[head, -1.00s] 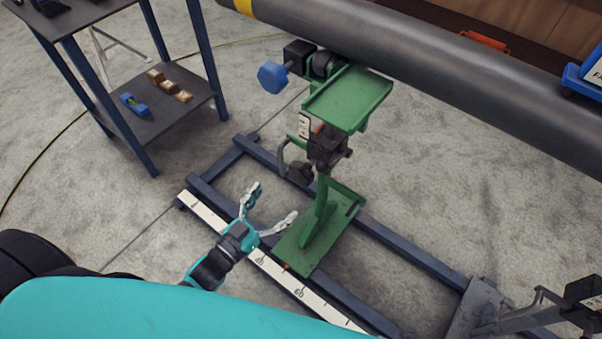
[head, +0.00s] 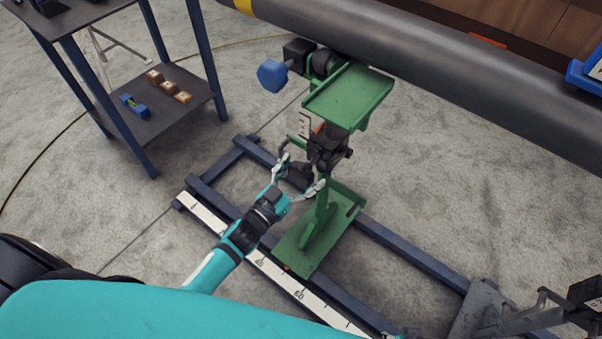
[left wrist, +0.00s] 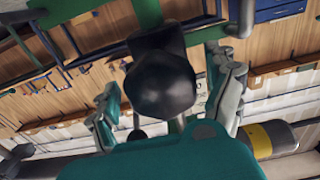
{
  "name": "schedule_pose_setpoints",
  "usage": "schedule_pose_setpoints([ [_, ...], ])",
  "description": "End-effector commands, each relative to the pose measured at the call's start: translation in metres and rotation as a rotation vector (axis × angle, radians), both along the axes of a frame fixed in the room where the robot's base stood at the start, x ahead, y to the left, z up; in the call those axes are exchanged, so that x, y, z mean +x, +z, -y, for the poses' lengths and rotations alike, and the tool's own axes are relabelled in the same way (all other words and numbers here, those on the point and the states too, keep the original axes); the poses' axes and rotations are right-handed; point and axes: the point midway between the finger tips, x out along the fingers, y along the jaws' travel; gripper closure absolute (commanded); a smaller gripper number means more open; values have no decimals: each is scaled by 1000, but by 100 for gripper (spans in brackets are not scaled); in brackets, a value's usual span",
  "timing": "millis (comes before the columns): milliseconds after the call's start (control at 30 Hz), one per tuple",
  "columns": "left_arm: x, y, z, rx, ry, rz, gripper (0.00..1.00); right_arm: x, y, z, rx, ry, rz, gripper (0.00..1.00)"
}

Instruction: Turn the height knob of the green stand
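The green stand (head: 347,95) is upright on the dark blue floor frame, with a flat green top plate under the big pipe. A black faceted knob (head: 301,176) sticks out at the left of its black middle block; in the left wrist view the knob (left wrist: 160,83) fills the centre. My left gripper (head: 301,171) is open, with one finger on each side of the knob. In the left wrist view, gaps show between the knob and both fingers (left wrist: 166,92), so it does not appear gripped. My right gripper is not in view.
A blue knob (head: 272,75) juts from the stand's upper left, near the dark pipe (head: 440,70). A white scale (head: 295,288) runs along the floor frame. A shelf table (head: 150,120) with small blocks stands at left. Another metal support (head: 500,315) is at lower right.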

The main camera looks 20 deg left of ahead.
Motion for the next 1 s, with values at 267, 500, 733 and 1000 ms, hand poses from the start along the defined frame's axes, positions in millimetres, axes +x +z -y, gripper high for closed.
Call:
schedule_pose_setpoints([
  [267,0,0,0,0,0,0,52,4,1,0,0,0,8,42],
  [500,0,0,0,0,0,1,67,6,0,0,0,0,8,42],
  [733,0,0,-1,34,0,12,67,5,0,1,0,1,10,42],
  [1000,0,1,-1,180,1,66,67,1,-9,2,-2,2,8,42],
])
